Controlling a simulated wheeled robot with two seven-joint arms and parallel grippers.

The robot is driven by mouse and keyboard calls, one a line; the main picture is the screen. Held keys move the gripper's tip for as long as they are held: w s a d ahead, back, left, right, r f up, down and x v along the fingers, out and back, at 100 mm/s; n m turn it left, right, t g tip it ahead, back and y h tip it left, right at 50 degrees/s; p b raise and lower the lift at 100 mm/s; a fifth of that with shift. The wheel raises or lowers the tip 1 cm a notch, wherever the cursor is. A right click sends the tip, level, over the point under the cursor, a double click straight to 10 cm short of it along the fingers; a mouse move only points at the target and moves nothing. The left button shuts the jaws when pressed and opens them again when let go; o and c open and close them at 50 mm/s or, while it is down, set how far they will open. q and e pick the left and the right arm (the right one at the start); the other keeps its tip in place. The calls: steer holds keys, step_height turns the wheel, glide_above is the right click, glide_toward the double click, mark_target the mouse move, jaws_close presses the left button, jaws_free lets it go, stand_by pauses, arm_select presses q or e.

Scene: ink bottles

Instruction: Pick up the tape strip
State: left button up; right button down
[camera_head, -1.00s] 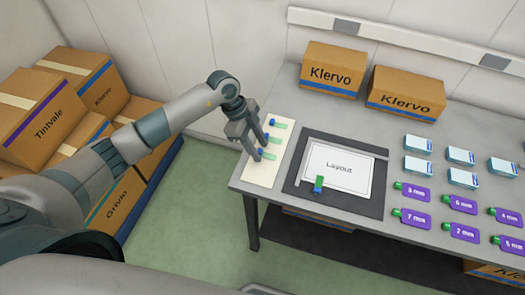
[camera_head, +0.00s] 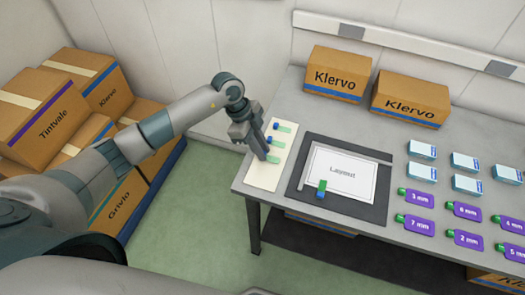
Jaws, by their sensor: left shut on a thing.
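Several tape strips, green with blue ends, lie on a cream board at the left end of the grey table. The back strip (camera_head: 284,128) and the middle strip (camera_head: 278,142) lie free. My left gripper (camera_head: 264,157) is shut on the front tape strip (camera_head: 273,160) by its left end, low over the cream board (camera_head: 262,181). The fingers hide that end. Another green and blue strip (camera_head: 321,188) sits at the front edge of the Layout sheet (camera_head: 341,171). My right gripper is not in view.
The Layout sheet lies on a dark mat (camera_head: 305,192) with a grey ruler-like edge. Klervo cartons (camera_head: 337,74) stand at the back. Stacked cartons (camera_head: 60,110) are at the left.

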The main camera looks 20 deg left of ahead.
arm_select(q)
steer(key=r+b, duration=0.1)
steer(key=r, duration=0.1)
steer(key=d+r+b, duration=0.1)
steer(key=r, duration=0.1)
steer(key=s+d+r+b, duration=0.2)
steer(key=d+r, duration=0.4)
steer(key=d, duration=0.4)
steer(key=shift+d+r+b, duration=0.25)
steer(key=shift+r+b, duration=0.05)
steer(key=shift+b, duration=0.4)
steer(key=shift+s+f, duration=0.1)
steer(key=shift+s, duration=0.05)
steer(key=s+a+f+n, duration=0.1)
steer(key=a+f, duration=0.1)
steer(key=s+a+f+n+t, duration=0.1)
steer(key=s+a+f, duration=0.1)
steer(key=a, duration=0.1)
steer(key=s+a+f+n, duration=0.1)
steer(key=a+f+n, duration=0.1)
steer(key=shift+s+a, duration=0.2)
steer(key=shift+a, duration=0.05)
steer(key=s+a+f+n, duration=0.1)
steer(key=a, duration=0.1)
steer(key=s+a+f+n+t, duration=0.1)
steer(key=a, duration=0.2)
steer(key=s+a+f+n+t, duration=0.1)
steer(key=s+a, duration=0.1)
steer(key=shift+a+n+y, duration=0.2)
steer(key=shift+n+y, duration=0.2)
